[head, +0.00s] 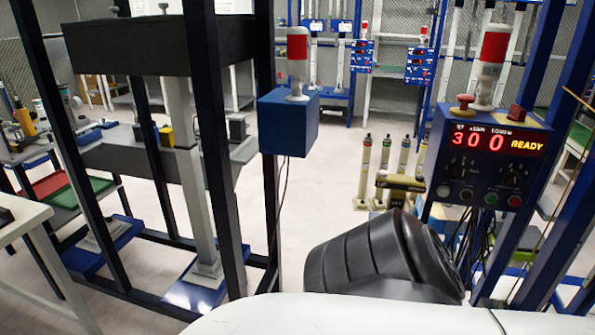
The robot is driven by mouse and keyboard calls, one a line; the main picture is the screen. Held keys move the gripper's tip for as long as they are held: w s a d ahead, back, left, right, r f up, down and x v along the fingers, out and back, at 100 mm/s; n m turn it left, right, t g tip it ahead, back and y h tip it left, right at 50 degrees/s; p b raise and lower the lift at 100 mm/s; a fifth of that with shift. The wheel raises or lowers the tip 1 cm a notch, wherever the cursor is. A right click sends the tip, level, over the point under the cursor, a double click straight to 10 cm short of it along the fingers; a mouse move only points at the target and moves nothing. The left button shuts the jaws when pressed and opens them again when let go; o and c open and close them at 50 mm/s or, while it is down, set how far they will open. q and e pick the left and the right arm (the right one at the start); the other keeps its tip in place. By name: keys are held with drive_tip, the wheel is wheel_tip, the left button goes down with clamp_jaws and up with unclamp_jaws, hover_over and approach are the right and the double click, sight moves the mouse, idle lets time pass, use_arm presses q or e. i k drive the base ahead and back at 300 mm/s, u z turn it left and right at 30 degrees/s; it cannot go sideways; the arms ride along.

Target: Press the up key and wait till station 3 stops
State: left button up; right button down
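A blue control box (484,160) stands at the right, with a red lit display (497,139) that reads "3 0 0" and a yellow "READY". Below the display are dark knobs and a bottom row of small round buttons, among them a green button (490,198) and a red button (514,201). A red mushroom button (463,103) sits on top of the box. I cannot tell which button is the up key. No station is legibly marked 3, and I cannot tell which one it is. Neither of my grippers is in view.
A black frame (215,150) holds a dark block (155,45) over a light post at the left. A smaller blue box (289,122) carries a red-topped lamp (297,45). A black ribbed shape (380,257) fills the lower middle. Pale floor (335,155) lies open between.

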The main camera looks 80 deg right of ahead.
sight(444, 191)
drive_tip(key=k, duration=1)
drive_tip(key=z, duration=1.55)
